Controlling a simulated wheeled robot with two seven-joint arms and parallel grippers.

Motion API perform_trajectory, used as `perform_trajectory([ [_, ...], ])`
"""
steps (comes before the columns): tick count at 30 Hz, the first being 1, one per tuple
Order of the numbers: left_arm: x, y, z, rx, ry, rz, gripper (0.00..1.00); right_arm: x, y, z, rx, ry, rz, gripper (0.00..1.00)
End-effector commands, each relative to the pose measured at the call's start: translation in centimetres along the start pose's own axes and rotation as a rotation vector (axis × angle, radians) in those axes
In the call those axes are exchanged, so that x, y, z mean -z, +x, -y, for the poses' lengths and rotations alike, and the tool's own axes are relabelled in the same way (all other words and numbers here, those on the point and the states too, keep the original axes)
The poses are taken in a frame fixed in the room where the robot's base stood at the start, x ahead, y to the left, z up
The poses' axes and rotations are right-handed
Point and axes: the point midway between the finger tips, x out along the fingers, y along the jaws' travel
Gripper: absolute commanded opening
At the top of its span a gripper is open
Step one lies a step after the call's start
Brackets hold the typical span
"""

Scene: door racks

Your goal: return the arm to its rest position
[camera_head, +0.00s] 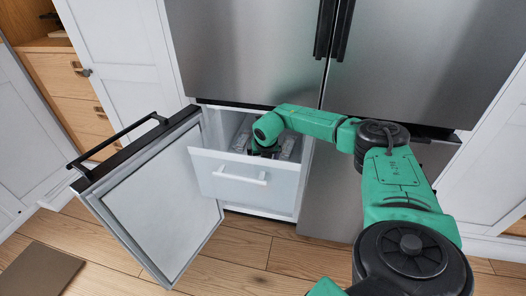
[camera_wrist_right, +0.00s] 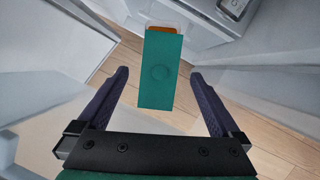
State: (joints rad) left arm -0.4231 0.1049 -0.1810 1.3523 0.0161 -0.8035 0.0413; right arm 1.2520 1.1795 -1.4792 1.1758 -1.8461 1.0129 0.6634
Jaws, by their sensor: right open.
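My right arm (camera_head: 398,190) is green with black joints. It comes in from the lower right and stretches to the open freezer drawer (camera_head: 232,185). The right gripper (camera_head: 264,150) is over or inside the drawer behind its front panel, and its fingers are mostly hidden in the head view. In the right wrist view the right gripper (camera_wrist_right: 160,76) is open, with its two dark fingers well apart. A flat green shape with an orange end shows between the fingers; I cannot tell what it is. My left gripper is not in view.
The freezer door (camera_head: 158,205) with its black handle (camera_head: 118,143) stands open at left. Steel upper doors (camera_head: 245,50) rise above the drawer. White cabinets flank the fridge. A brown mat (camera_head: 38,272) lies on the wooden floor (camera_head: 240,250), otherwise clear in front.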

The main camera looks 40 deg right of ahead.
Motion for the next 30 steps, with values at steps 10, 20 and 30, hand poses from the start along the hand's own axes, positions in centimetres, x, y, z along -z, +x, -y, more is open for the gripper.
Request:
perform_trajectory([
  [10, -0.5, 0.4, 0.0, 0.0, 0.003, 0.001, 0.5, 0.0, -1.0, 0.0, 0.001, -0.001, 0.0, 1.0],
  [20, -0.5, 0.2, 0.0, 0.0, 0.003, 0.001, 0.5, 0.0, -1.1, 0.0, 0.001, -0.001, 0.0, 1.0],
  [30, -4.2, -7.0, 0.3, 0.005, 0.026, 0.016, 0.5, -4.4, -11.8, 0.0, 0.001, -0.001, 0.0, 1.0],
])
